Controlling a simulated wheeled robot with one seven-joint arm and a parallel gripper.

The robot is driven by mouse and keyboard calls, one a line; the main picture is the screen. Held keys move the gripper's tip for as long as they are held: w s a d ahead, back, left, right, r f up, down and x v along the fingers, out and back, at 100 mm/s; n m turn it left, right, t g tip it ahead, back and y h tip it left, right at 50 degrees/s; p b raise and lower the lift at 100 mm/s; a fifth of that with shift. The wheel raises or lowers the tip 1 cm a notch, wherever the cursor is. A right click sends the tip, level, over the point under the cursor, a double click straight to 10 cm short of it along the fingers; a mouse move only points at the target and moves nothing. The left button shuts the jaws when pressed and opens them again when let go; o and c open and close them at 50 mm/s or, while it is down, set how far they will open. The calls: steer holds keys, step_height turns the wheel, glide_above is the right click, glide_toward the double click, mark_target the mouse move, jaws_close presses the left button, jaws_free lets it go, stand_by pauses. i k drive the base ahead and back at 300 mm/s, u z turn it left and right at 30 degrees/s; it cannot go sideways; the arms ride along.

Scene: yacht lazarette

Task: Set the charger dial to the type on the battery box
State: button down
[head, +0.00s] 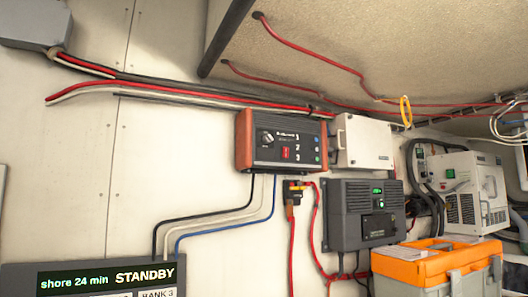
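A charger-like unit (257,155) with a dark face and orange-red ends is mounted on the white wall near the middle of the head view. A small round dial (268,137) sits on the left of its face. Its pointer setting and the small print are too small to read. I cannot tell which thing is the battery box; no battery type is legible. My gripper is not in view.
A display panel (60,279) at lower left reads "shore 24 min STANDBY", with "BANK 3" below. An orange-lidded grey case (408,268) stands lower right. Cables hang below the charger.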

mark_target(266, 139)
steer(key=k, duration=1)
steer(key=u, duration=1.5)
steer(key=i, duration=0.25)
steer(key=u, duration=0.85)
steer(key=i, duration=1)
steer(key=z, duration=0.05)
